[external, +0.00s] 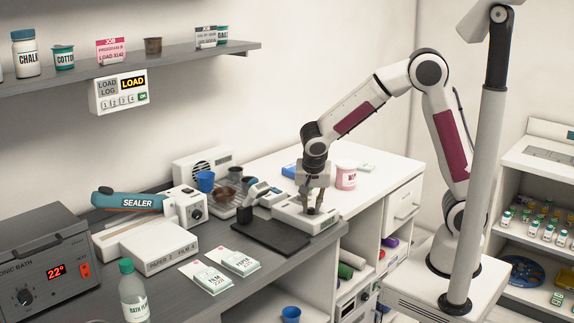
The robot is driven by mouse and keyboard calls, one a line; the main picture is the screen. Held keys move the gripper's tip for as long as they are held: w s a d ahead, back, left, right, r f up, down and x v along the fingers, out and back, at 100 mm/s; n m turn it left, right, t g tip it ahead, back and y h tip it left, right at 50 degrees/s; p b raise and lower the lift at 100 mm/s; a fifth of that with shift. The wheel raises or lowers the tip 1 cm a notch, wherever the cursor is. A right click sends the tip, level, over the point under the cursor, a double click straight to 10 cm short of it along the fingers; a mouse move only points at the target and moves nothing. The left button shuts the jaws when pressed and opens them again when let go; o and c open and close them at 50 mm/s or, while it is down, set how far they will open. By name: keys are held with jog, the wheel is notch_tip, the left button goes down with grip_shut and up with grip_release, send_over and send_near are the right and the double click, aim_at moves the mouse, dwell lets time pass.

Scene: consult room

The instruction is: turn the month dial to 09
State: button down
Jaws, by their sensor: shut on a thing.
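A low white device (290,215) sits on the counter at the centre of the external view, behind a dark flat pad. My gripper (314,207) points straight down over the top of this device. Its fingers are shut on a small dark knob there, which I take to be the month dial (313,211). The fingers cover much of the knob. The dial's numbers are too small to read, so I cannot tell which month it shows.
Film packs (208,276) and a sealer (130,200) are further left. The white counter at right has free room.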

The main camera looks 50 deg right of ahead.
jog(key=shift+w+a+f+m+g+h, duration=0.1)
jog(key=shift+m+g+h, duration=0.3)
jog(key=shift+m, duration=1.2)
jog(key=c, duration=2.2)
grip_release()
jog(key=shift+n, duration=0.3)
jog(key=shift+n, duration=0.5)
jog(key=shift+d+n+t+y, duration=0.1)
jog(key=shift+n+t+y, duration=0.3)
jog(key=shift+n, duration=0.6)
jog(key=shift+d+n+t+y, duration=0.1)
jog(key=shift+n+t+y, duration=0.25)
jog(key=shift+n, duration=0.65)
jog(key=shift+s+d+n+t+y, duration=0.1)
jog(key=shift+n+y, duration=0.1)
jog(key=shift+n, duration=0.45)
jog(key=shift+s+a+n+t+y, duration=0.15)
jog(key=shift+n+y, duration=0.1)
jog(key=shift+n, duration=0.45)
jog(key=shift+w+d+n+t+y, duration=0.1)
jog(key=shift+d+n+y, duration=0.1)
jog(key=shift+n, duration=0.45)
